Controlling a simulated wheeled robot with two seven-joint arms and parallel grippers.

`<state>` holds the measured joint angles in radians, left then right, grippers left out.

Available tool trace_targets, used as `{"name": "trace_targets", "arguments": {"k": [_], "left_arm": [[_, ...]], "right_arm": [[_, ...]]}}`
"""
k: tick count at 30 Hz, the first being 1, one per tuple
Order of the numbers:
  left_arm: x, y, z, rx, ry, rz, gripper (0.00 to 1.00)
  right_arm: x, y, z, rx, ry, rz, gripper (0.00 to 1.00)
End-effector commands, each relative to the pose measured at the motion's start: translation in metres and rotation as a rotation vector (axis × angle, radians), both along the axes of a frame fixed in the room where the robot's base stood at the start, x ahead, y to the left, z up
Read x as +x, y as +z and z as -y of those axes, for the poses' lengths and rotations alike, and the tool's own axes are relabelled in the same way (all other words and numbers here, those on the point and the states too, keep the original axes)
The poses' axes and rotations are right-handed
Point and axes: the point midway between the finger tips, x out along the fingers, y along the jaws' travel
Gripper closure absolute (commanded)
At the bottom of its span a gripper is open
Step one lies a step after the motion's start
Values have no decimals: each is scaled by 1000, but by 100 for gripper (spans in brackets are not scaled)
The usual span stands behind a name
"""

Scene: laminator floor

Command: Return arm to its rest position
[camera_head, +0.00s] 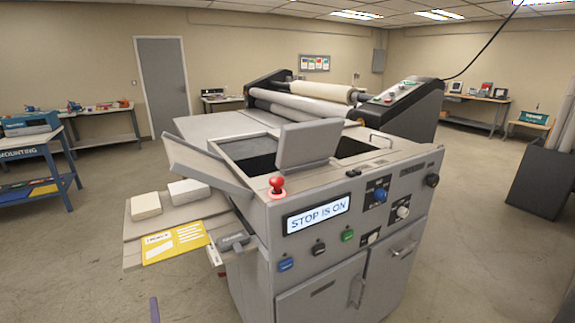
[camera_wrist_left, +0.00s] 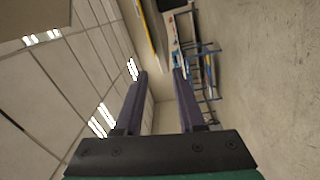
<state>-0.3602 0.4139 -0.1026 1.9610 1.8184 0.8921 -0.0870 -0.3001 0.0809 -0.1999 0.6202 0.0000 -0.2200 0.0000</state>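My left gripper (camera_wrist_left: 160,76) shows in the left wrist view with its two purple fingers apart and nothing between them. In the head view only a small purple finger part of the left gripper (camera_head: 154,310) shows at the bottom edge, left of the laminator and below its side shelf. The laminator (camera_head: 252,278) stands in the middle, its front display reading "STOP IS ON". A red mushroom button (camera_head: 277,184) sits at its front top corner. My right gripper is not in view.
A side shelf (camera_head: 133,250) on the laminator's left holds two pale blocks (camera_head: 187,192) and a yellow card (camera_head: 175,241). Raised grey panels (camera_head: 308,143) stand above the machine's open top. A blue workbench (camera_head: 48,150) is at far left. Floor (camera_head: 75,275) at lower left is clear.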

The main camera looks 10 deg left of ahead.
Motion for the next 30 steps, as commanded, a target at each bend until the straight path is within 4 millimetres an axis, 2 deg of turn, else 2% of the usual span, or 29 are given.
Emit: {"name": "trace_targets", "arguments": {"k": [2, 4, 5, 6, 8, 9, 11, 12, 14, 15, 18, 21, 24, 30], "left_arm": [[0, -49, 2, 190, -98, -140, 62], [-8, -110, 17, 387, -259, -329, 62], [-14, -137, 25, 458, -332, -410, 62], [-25, -171, 36, 534, -428, -515, 62], [-49, -221, 52, 626, -571, -670, 62], [-68, -252, 62, 677, -665, -773, 62], [-103, -296, 75, 740, -809, -921, 62], [-129, -322, 84, 776, -906, -1019, 62], [-173, -358, 95, 822, -1055, -1165, 62], [-204, -378, 100, 849, -1153, -1260, 62], [-277, -411, 109, 903, -1376, -1464, 62], [-326, -425, 110, 938, -1527, -1595, 62], [-346, -429, 110, 955, -1590, -1648, 62], [-347, -429, 110, 957, -1593, -1651, 60]], "right_arm": [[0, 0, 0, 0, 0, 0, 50], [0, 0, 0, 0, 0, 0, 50], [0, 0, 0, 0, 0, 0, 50], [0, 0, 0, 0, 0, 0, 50], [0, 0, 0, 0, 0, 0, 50], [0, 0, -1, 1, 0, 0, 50], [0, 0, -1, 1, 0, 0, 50], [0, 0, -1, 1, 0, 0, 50], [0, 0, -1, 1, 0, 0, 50], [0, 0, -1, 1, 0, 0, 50], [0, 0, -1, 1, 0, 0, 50], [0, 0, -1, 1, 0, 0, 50], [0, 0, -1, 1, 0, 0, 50], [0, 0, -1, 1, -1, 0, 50]]}}
